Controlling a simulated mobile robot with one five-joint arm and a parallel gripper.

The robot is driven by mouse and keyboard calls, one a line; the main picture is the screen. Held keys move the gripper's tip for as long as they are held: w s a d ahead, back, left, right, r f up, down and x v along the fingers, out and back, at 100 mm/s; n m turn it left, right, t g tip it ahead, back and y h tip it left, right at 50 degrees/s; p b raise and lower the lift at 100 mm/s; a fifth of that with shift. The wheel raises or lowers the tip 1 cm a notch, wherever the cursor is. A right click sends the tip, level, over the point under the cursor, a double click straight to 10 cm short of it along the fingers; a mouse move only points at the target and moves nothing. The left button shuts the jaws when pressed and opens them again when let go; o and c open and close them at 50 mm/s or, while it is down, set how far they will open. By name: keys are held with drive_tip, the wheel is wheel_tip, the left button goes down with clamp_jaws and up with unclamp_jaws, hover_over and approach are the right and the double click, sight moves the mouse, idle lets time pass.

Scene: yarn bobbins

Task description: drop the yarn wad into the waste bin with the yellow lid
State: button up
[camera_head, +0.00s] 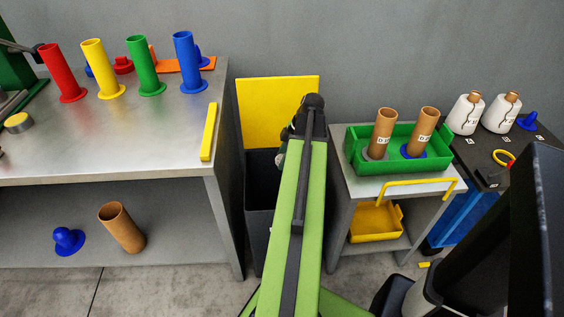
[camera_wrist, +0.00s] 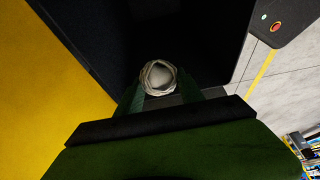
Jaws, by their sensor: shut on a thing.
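The waste bin (camera_head: 262,185) is a dark, open box between the metal bench and the small trolley. Its yellow lid (camera_head: 268,100) stands raised against the wall behind it, and fills the left side of the wrist view (camera_wrist: 35,90). My gripper (camera_wrist: 160,92) is shut on the yarn wad (camera_wrist: 158,76), a small pale, roundish bundle. In the wrist view the wad is over the dark inside of the bin (camera_wrist: 200,35). In the head view my arm reaches over the bin and hides part of it; the wad is mostly hidden there.
The metal bench (camera_head: 130,140) at left bears red, yellow, green and blue tubes. The trolley (camera_head: 375,185) at right carries a green crate (camera_head: 365,165) with two brown tubes. White yarn bobbins (camera_head: 465,113) stand on a dark table farther right.

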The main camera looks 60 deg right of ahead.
wheel_tip(320, 180, down, 6)
drive_tip(key=b, duration=0.5)
drive_tip(key=shift+r, duration=0.1)
drive_tip(key=o, duration=1.4)
drive_tip(key=p+v, duration=1.6)
drive_tip(key=v, duration=0.1)
drive_tip(key=shift+r, duration=0.35)
drive_tip(key=shift+a, duration=0.1)
